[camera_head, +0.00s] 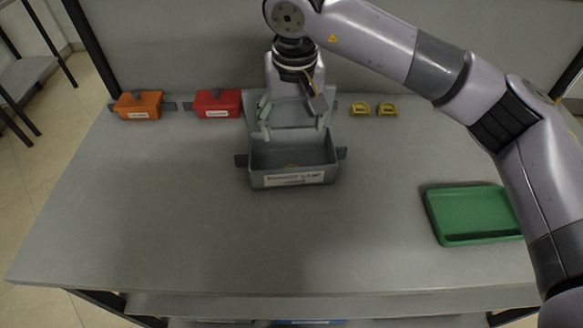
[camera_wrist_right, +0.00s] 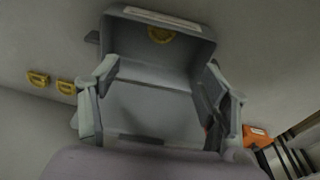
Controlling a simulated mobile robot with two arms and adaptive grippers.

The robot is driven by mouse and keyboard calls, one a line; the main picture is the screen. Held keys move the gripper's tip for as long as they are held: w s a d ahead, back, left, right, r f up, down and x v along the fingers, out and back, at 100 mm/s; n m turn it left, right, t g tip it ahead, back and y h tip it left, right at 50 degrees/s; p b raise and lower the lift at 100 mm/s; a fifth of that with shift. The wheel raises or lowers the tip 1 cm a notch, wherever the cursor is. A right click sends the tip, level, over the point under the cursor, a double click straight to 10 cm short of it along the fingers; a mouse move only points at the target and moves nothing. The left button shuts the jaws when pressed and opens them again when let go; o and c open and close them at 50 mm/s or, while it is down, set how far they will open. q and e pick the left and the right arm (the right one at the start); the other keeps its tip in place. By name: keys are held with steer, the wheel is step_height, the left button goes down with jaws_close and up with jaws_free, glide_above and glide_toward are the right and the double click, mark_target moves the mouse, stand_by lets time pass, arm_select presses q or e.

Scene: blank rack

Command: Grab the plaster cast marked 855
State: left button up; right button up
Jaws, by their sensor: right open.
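Two yellow plaster casts, the left one (camera_head: 360,109) and the right one (camera_head: 387,109), lie on the table right of my right gripper; they also show at the left of the wrist view (camera_wrist_right: 38,78) (camera_wrist_right: 66,87). A third yellow cast (camera_wrist_right: 160,35) lies inside the open grey box (camera_head: 293,180), mostly hidden by its front wall in the head view. No cast's marking is legible. My right gripper (camera_head: 293,122) is open above the box's back side, fingers spread around a grey panel (camera_wrist_right: 150,108); I cannot tell whether they touch it. My left gripper is out of view.
An orange box (camera_head: 138,105) and a red box (camera_head: 217,102) stand at the back left. A green tray (camera_head: 468,238) lies at the right, partly behind my right arm. The table's front and left are clear. A back wall bounds the table.

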steer(key=p, duration=0.2)
glide_above(292, 169)
step_height(292, 169, down, 5)
steer(key=w+f, duration=0.1)
steer(key=f, duration=0.2)
steer(key=shift+w+f, duration=0.15)
steer(key=shift+w, duration=0.25)
steer(key=shift+f+p, duration=0.45)
steer(key=shift+f, duration=0.4)
steer(key=f, duration=0.1)
steer(key=f+p, duration=0.1)
steer(key=f, duration=0.1)
steer(key=f+p, duration=0.1)
steer(key=shift+w+f, duration=0.3)
steer(key=shift+f, duration=0.05)
steer(key=shift+d+f, duration=0.15)
steer(key=shift+f, duration=0.1)
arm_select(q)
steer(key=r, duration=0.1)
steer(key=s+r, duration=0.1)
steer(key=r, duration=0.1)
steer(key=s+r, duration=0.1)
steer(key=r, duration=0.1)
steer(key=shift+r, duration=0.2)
arm_select(e)
steer(key=shift+o, duration=0.4)
steer(key=shift+w, duration=0.1)
